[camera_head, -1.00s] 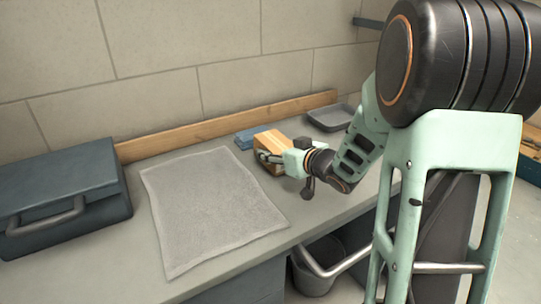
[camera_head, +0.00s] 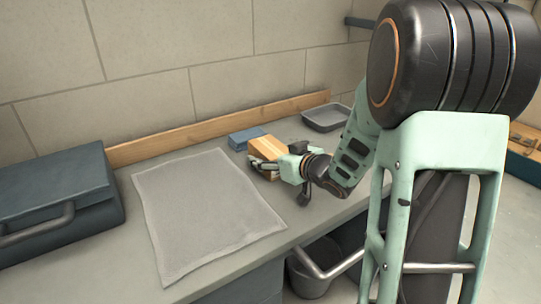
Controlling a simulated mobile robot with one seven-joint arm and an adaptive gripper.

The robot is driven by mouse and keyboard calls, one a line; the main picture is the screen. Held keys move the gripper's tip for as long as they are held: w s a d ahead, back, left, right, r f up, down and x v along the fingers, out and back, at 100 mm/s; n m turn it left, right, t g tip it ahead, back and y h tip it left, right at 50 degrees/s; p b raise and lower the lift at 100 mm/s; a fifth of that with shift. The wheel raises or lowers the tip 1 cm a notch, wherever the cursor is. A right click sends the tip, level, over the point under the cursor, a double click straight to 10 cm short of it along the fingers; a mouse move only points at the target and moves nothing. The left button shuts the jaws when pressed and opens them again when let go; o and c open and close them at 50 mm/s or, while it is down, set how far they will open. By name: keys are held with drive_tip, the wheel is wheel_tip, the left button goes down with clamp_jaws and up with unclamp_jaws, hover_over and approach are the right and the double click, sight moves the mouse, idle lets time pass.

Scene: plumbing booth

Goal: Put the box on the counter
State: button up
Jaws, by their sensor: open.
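A tan, wood-coloured box (camera_head: 266,147) is on the grey counter (camera_head: 225,267), near the back. My gripper (camera_head: 262,165) is open at the box's near right side, its fingers close against it. I cannot tell whether they touch it. The gripper and wrist hide the box's lower right part. A smaller blue block (camera_head: 241,140) lies just behind and left of the tan box.
A grey cloth (camera_head: 205,215) covers the counter's middle. A dark blue toolbox (camera_head: 55,190) stands at the left. A grey tray (camera_head: 326,117) sits at the back right. A wooden strip (camera_head: 200,133) runs along the wall. A bucket (camera_head: 308,280) stands below the counter.

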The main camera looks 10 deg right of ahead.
drive_tip(key=shift+r, duration=0.15)
drive_tip(key=shift+s+d+r, duration=0.15)
drive_tip(key=shift+s, duration=0.05)
drive_tip(key=p+v, duration=0.2)
drive_tip(key=v, duration=0.9)
drive_tip(key=shift+s+d+p, duration=0.1)
drive_tip(key=shift+s+p, duration=0.15)
drive_tip(key=shift+p, duration=0.1)
